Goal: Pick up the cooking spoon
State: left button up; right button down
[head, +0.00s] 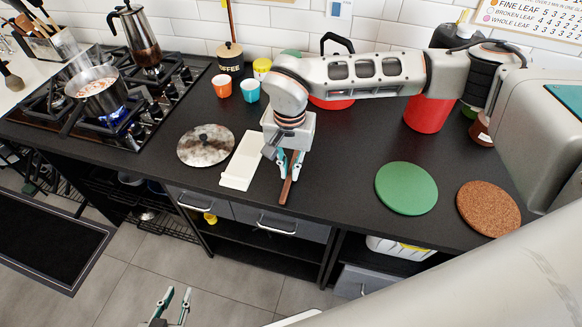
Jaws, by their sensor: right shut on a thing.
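The cooking spoon (286,192) is a brown, narrow piece at the front edge of the dark counter. Its upper part is hidden by my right gripper (290,174), which is shut on it from above. I cannot tell whether the spoon still touches the counter. My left gripper (175,303) is low at the bottom of the head view, in front of the counter over the floor. Its two fingers are apart and empty.
A white rectangular rest (242,161) lies just left of the spoon, beside a round lid (205,145). A pot (95,92) stands over a lit flame on the hob (165,100). Green (406,188) and cork (488,208) round mats lie right. Cups (222,85) stand behind.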

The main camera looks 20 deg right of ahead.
notch_tip(320, 180, up, 19)
jog(key=shift+r, duration=0.15)
jog(key=shift+a+p, duration=0.1)
jog(key=shift+p, duration=0.2)
dwell(0.7)
